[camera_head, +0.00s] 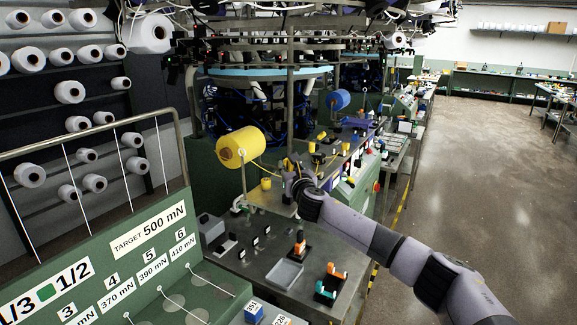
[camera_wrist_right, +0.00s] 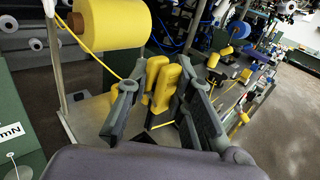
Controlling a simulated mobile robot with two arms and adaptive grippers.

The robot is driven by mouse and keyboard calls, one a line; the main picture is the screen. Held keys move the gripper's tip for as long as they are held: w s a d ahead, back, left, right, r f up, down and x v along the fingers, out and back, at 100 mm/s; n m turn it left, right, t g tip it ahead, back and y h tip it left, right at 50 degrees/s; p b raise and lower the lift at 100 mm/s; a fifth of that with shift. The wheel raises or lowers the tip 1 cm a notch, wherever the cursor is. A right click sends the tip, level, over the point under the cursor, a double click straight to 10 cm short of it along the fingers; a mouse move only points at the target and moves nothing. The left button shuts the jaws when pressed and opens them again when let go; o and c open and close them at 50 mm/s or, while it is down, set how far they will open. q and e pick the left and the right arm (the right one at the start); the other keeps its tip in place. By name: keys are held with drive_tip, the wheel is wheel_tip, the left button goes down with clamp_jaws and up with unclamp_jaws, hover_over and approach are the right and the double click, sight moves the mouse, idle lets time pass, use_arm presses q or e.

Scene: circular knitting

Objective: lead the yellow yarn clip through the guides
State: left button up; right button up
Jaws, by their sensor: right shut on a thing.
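A large yellow yarn spool (camera_head: 240,146) sits on a stand at the middle left, and its yarn runs to the right. It fills the upper left of the right wrist view (camera_wrist_right: 112,24). My right gripper (camera_head: 292,172) is beside the spool, above the metal table. In the right wrist view, its two dark fingers (camera_wrist_right: 158,98) are shut around the yellow yarn clip (camera_wrist_right: 163,84), with yellow yarn leading to it from the spool. Small yellow pieces (camera_head: 312,147) stand on the table beyond the gripper; I cannot tell which are guides. My left gripper is not in view.
A green panel (camera_head: 110,262) with tension labels stands at the front left. The metal table (camera_head: 262,265) holds a grey tray (camera_head: 285,275) and orange and green parts (camera_head: 332,282). A blue spool (camera_head: 338,100) stands farther back. The floor at right is open.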

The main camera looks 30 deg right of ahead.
drive_tip(key=shift+f, duration=0.15)
drive_tip(key=shift+f+b, duration=0.3)
drive_tip(key=shift+f, duration=0.15)
drive_tip(key=shift+f, duration=0.25)
idle(0.5)
drive_tip(key=shift+f, duration=0.35)
drive_tip(key=shift+f+b, duration=0.25)
drive_tip(key=shift+b, duration=0.1)
drive_tip(key=shift+f, duration=0.4)
idle(0.5)
drive_tip(key=shift+f+b, duration=0.45)
drive_tip(key=shift+f, duration=0.1)
drive_tip(key=shift+f, duration=0.45)
